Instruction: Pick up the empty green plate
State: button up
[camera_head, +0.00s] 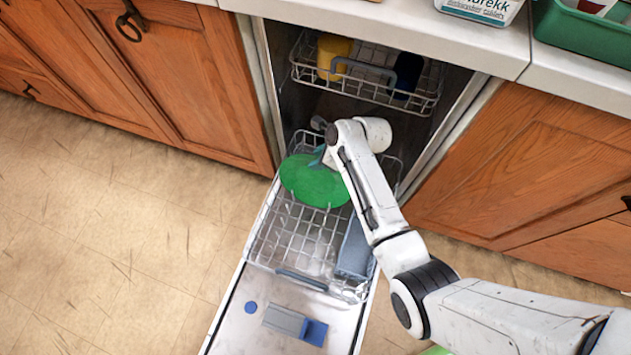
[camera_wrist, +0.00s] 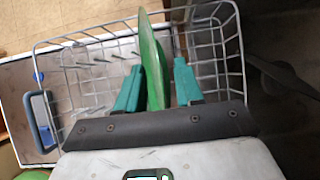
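The green plate (camera_head: 313,182) stands tilted in the lower dishwasher rack (camera_head: 300,240), near its back, with its broad face toward the head camera and nothing seen on it. In the wrist view the plate (camera_wrist: 153,65) is nearly edge-on, between the two teal fingers of my gripper (camera_wrist: 157,85). The fingers are spread on either side of the plate. The right finger looks slightly apart from it; whether the left finger touches it I cannot tell. In the head view my gripper is mostly hidden behind the plate and my wrist.
The dishwasher door (camera_head: 240,325) is folded down and the lower rack is pulled out. The upper rack (camera_head: 375,85) holds a yellow cup (camera_head: 333,55) and a dark blue item (camera_head: 407,72). A grey-blue basket (camera_head: 355,248) sits at the lower rack's right. Wooden cabinets flank the opening.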

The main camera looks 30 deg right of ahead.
jog(key=shift+w+a+f, duration=0.15)
jog(key=shift+f, duration=0.1)
jog(key=shift+c, duration=0.2)
grip_shut()
dwell(1.1)
